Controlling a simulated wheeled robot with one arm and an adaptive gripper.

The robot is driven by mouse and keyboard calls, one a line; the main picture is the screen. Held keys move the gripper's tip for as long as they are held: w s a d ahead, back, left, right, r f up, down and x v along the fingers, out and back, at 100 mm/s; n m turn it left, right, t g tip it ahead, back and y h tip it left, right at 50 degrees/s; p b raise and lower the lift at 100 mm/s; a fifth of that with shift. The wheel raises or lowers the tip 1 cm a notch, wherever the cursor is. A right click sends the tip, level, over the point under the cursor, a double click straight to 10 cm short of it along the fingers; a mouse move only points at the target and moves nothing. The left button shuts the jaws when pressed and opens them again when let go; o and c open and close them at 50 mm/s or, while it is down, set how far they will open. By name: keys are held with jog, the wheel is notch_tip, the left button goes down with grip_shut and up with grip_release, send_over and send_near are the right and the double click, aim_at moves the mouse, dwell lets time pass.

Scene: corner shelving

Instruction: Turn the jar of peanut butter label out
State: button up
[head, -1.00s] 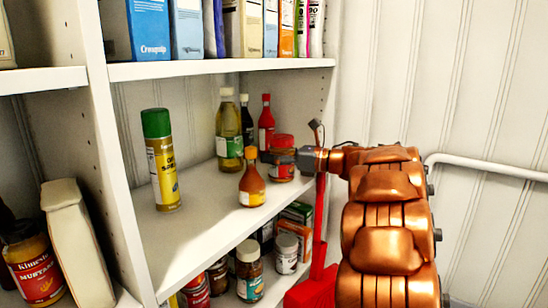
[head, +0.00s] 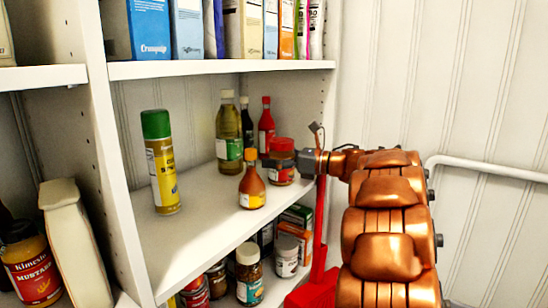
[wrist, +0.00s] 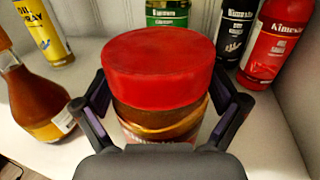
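The jar with a red lid (wrist: 158,70) and brown contents stands upright on the middle shelf; I take it for the peanut butter. It also shows in the head view (head: 282,144), near the shelf's right end. My gripper (wrist: 162,88) is around it, one dark finger on each side, seen from above in the wrist view; it shows in the head view too (head: 280,163). I cannot tell whether the fingers press on the jar. Most of its label is hidden behind my gripper; a pale and red part shows in the head view.
An orange sauce bottle (head: 251,184) stands close left of the jar. An oil bottle (head: 229,135), a dark bottle (head: 247,122) and a red bottle (head: 266,127) stand behind. A yellow spray can (head: 161,165) is farther left. The shelf front (head: 190,225) is clear.

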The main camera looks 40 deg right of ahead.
dwell(0.3)
notch_tip(320, 180, up, 10)
jog(key=shift+f, duration=0.1)
dwell(0.4)
jog(key=shift+d, duration=0.1)
